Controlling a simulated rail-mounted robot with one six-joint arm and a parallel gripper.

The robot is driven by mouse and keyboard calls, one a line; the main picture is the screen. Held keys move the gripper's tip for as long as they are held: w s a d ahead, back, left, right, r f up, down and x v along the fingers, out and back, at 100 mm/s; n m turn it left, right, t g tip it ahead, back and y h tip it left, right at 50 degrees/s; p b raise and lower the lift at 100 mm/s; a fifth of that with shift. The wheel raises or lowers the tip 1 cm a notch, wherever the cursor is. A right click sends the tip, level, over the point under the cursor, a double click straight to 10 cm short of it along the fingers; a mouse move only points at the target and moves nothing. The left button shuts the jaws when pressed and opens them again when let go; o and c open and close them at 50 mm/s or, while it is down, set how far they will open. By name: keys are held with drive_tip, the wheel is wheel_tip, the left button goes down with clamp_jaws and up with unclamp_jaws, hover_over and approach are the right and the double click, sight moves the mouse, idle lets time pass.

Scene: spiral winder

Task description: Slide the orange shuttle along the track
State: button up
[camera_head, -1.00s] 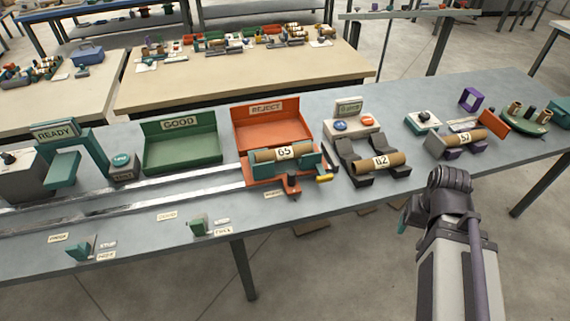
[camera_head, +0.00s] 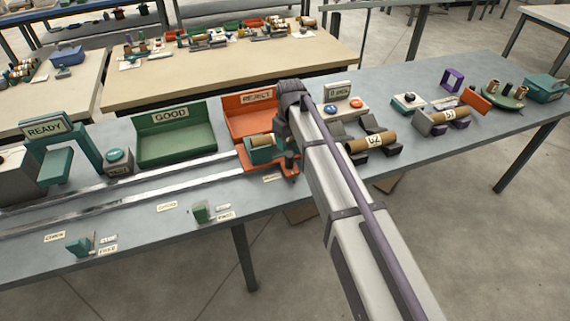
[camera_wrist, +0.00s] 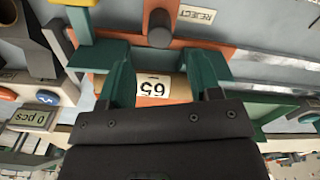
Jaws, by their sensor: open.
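The orange shuttle (camera_head: 256,168) sits at the right end of the metal track (camera_head: 130,186), in front of the orange REJECT tray (camera_head: 242,122). Its teal cradle bears a brown roll (camera_head: 261,142); the roll's label reads 65 in the wrist view (camera_wrist: 153,86). My arm covers the shuttle's right side in the head view. My gripper (camera_wrist: 164,78) is open, close over the shuttle, with the roll between its fingers in the wrist view. Orange shuttle parts (camera_wrist: 158,12) and a dark round knob show beyond the fingers. I cannot tell whether the fingers touch anything.
The green GOOD tray (camera_head: 175,145) and the READY frame (camera_head: 48,130) stand behind the track. Two small green blocks (camera_head: 201,212) (camera_head: 78,247) stand in front of it. A roll marked 62 (camera_head: 371,142) rests on dark supports at right. The track left of the shuttle looks clear.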

sight(289, 154)
wheel_tip(289, 154, down, 9)
drive_tip(key=b, duration=0.7)
drive_tip(key=shift+f+b, duration=0.1)
drive_tip(key=shift+b, duration=0.25)
clamp_jaws()
